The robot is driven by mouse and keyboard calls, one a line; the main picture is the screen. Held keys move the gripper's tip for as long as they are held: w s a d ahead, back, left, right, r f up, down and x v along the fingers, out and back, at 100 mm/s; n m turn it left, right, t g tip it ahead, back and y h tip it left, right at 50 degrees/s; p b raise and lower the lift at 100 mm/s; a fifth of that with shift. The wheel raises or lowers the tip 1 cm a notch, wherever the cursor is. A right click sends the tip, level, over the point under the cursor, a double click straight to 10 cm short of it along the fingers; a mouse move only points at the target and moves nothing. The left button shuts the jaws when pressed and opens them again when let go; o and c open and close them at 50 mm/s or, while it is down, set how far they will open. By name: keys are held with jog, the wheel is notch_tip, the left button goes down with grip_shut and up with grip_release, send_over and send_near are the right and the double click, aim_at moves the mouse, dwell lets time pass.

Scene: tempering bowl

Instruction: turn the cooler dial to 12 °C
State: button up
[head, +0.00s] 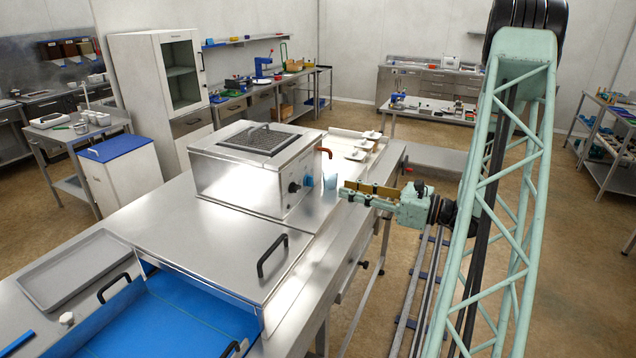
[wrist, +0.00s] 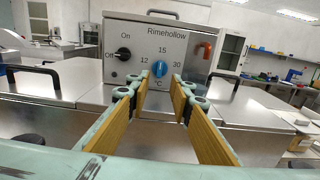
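The cooler (head: 245,175) is a steel box labelled "Rimehollow" on the steel bench. Its front panel (wrist: 180,42) faces my gripper in the wrist view. The dial also shows in the head view (head: 308,181). My gripper (head: 346,191) is open and empty, in front of the panel and apart from the dial. In the wrist view its yellow-padded fingers (wrist: 160,85) stand either side of the dial's line.
A black On/Off knob (wrist: 123,55) is left of the dial. A copper-coloured spout (wrist: 205,50) sticks out at the panel's right. A steel lid with a black handle (head: 271,256) and a blue-lined basin (head: 165,320) are nearer on the bench. Clear space separates gripper and panel.

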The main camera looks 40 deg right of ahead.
aim_at(310, 181)
jog(key=shift+p+x, duration=0.6)
jog(key=shift+x, duration=4.9)
jog(key=shift+c, duration=0.7)
grip_shut()
